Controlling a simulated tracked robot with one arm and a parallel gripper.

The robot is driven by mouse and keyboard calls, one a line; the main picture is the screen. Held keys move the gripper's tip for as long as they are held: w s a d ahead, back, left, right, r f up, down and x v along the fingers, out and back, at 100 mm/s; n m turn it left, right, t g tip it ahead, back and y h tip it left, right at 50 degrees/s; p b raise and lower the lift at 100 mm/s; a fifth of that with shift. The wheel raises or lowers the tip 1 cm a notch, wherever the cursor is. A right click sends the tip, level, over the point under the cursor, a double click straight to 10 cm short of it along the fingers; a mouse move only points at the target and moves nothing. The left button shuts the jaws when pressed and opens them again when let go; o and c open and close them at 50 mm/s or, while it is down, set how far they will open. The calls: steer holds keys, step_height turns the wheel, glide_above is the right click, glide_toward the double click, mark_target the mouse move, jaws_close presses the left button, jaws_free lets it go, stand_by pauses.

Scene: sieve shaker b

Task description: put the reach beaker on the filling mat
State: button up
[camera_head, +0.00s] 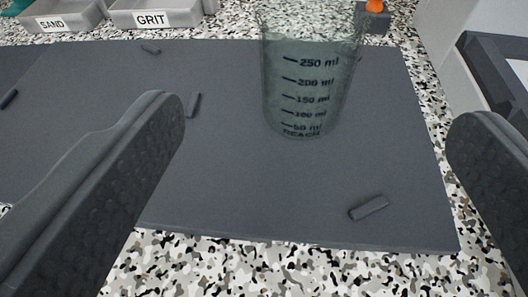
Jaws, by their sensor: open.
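The reach beaker (305,85) is a clear, greenish beaker with black volume marks and the word REACH near its base. It stands upright on a dark grey mat (240,190), and its rim is cut off by the top of the picture. My gripper (318,125) is open, with one dark finger at the left and one at the right. The beaker is between the fingers in the picture, apart from both and farther off. I cannot tell whether this dark mat is the filling mat, as no label shows.
A SAND tray (52,25) and a GRIT tray (152,19) stand at the back left. Small dark bars, such as one near the front (368,208), lie on the mat. An orange-topped thing (374,6) is behind the beaker. A grey-white machine (470,40) stands at the right.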

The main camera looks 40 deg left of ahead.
mark_target(306, 65)
steer(key=w+a+f+p, duration=0.1)
steer(key=p, duration=0.1)
steer(key=w+p, duration=0.1)
steer(key=shift+w+a+f+p, duration=0.15)
steer(key=shift+a+f+p, duration=0.2)
steer(key=shift+p, duration=0.05)
steer(key=x, duration=0.4)
steer(key=shift+w+a+f, duration=0.15)
steer(key=shift+w+f, duration=0.05)
steer(key=shift+f, duration=0.05)
steer(key=shift+w+a, duration=0.15)
steer(key=shift+w, duration=0.25)
steer(key=shift+f+b+x, duration=0.15)
steer(key=shift+f+x, duration=0.05)
steer(key=shift+x, duration=0.65)
steer(key=shift+f+b+x, duration=0.1)
steer(key=shift+f+x, duration=0.1)
steer(key=shift+x, duration=0.7)
steer(key=shift+f+b+x, duration=0.15)
steer(key=shift+f+x, duration=0.05)
steer(key=shift+x, duration=0.65)
steer(key=shift+s+d, duration=0.15)
steer(key=shift+d, duration=0.1)
steer(key=c, duration=1.2)
steer(key=shift+r, duration=0.15)
